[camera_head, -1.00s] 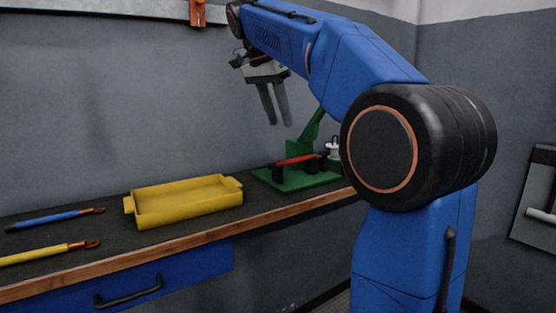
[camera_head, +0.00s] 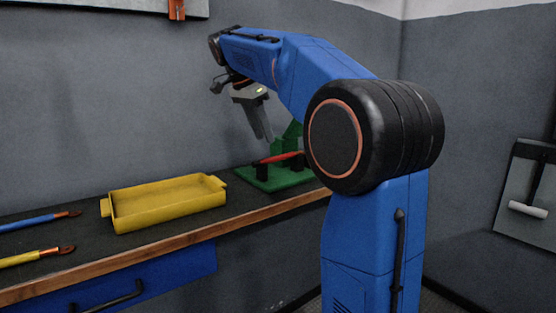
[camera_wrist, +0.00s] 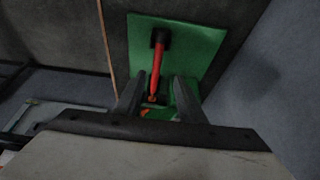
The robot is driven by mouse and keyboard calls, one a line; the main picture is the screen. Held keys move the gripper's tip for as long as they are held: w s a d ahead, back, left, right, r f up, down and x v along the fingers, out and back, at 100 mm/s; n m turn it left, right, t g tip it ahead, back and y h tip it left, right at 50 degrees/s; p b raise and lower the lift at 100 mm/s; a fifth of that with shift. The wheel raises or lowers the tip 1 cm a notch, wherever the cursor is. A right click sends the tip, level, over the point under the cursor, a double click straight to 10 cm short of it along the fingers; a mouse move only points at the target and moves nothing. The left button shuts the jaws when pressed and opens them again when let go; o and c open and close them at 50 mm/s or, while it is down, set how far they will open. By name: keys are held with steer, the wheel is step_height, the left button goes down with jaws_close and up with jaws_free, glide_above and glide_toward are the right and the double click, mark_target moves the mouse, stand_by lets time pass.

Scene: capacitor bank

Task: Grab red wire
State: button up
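The red wire (camera_head: 286,157) lies across black supports on a green base (camera_head: 252,180) near the right end of the bench. It also shows in the wrist view (camera_wrist: 157,67), running from a black holder toward my gripper. My gripper (camera_head: 265,139) points down, just above the wire and slightly left of it in the head view. In the wrist view, my gripper's two fingers (camera_wrist: 157,92) are apart, with the wire's near end seen between them. My gripper is open, and no hold on the wire shows. The wire's near tip, copper-coloured, is partly hard to make out.
A yellow tray (camera_head: 165,204) stands on the bench left of the green base. A blue wire (camera_head: 35,222) and a yellow wire (camera_head: 22,259) lie farther left. A green upright (camera_head: 293,130) rises behind the red wire. A grey wall backs the bench.

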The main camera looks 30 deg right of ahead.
mark_target(282, 157)
steer(key=shift+s+x, duration=0.2)
steer(key=shift+x, duration=1.6)
steer(key=shift+s+x, duration=0.15)
steer(key=shift+x, duration=1.7)
steer(key=shift+a, duration=0.1)
jaws_close()
